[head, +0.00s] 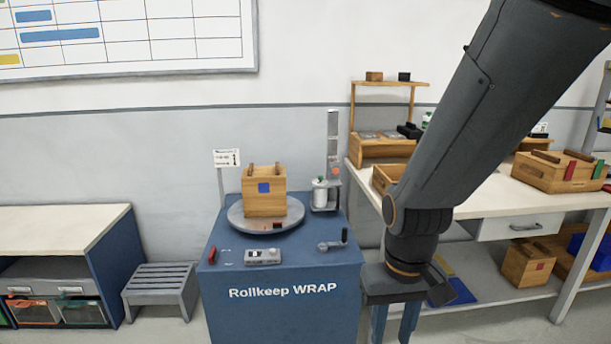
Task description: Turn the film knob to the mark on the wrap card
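The wrap machine (280,310) is a blue cabinet lettered "Rollkeep WRAP". A small white card (227,158) stands on a post at its back left; its print is too small to read. A grey mast (333,135) at the back right carries a white film roll (320,194) and a small orange-red part (337,172). A grey crank-like part with a dark handle (333,242) lies at the front right of the top. I cannot tell which part is the film knob. My gripper (394,334) points down right of the cabinet, its blue fingers apart and nothing seen between them.
A wooden crate (264,198) with a blue patch sits on the round turntable (238,224). A grey control box (263,257) and red lever (212,254) are in front. A workbench (490,200) stands right, a slatted stool (160,280) left.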

